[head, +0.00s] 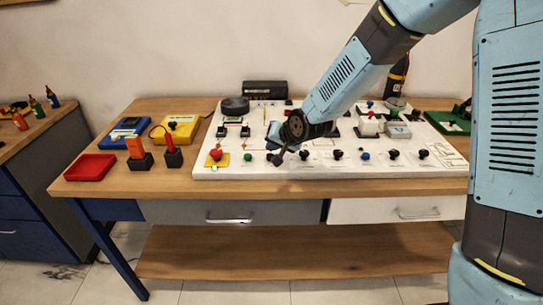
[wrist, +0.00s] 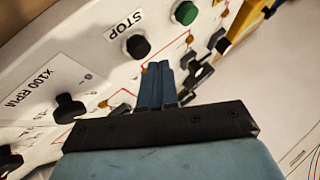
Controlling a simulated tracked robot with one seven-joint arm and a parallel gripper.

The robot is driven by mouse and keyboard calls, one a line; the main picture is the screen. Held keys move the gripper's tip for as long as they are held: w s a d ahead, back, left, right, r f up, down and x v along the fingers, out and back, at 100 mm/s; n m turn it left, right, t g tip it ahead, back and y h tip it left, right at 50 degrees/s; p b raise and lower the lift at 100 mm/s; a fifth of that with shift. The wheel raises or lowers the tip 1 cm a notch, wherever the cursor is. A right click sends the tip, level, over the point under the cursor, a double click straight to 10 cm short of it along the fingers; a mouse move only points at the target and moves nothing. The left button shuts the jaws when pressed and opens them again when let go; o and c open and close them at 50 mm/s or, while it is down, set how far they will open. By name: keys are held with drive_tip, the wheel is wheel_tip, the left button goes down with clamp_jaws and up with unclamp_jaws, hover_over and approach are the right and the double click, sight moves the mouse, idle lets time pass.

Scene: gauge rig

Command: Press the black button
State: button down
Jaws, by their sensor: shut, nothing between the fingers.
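The black button (wrist: 138,47) is a round black cap on the white panel beside a STOP label in the wrist view. In the head view my gripper (head: 277,161) is low over the panel's front row.
A green button (wrist: 186,12) is beside the black one; it also shows in the head view (head: 248,157). A black knob (wrist: 68,107) is by the X100 RPM label. A red mushroom button (head: 216,154) is at the panel's left. A red tray (head: 91,167) lies on the table.

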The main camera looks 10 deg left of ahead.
drive_tip(key=shift+r, duration=0.1)
drive_tip(key=shift+r, duration=2.45)
drive_tip(key=s+d+r+h, duration=0.2)
drive_tip(key=d+r, duration=0.2)
drive_tip(key=d, duration=0.4)
drive_tip(key=s+d+r+t+h, duration=0.15)
drive_tip(key=d+r, duration=0.25)
drive_tip(key=d, duration=0.4)
drive_tip(key=s+d+r+g+h, duration=0.1)
drive_tip(key=s+d+r+h, duration=0.2)
drive_tip(key=d, duration=0.5)
drive_tip(key=s+d+r, duration=0.3)
drive_tip(key=s+d, duration=0.4)
drive_tip(key=s, duration=0.2)
drive_tip(key=s+d+r, duration=0.3)
drive_tip(key=s+d, duration=0.5)
drive_tip(key=s, duration=0.1)
drive_tip(key=shift+s+d+m+g, duration=0.15)
drive_tip(key=shift+s+m+g, duration=0.25)
drive_tip(key=shift+g, duration=0.05)
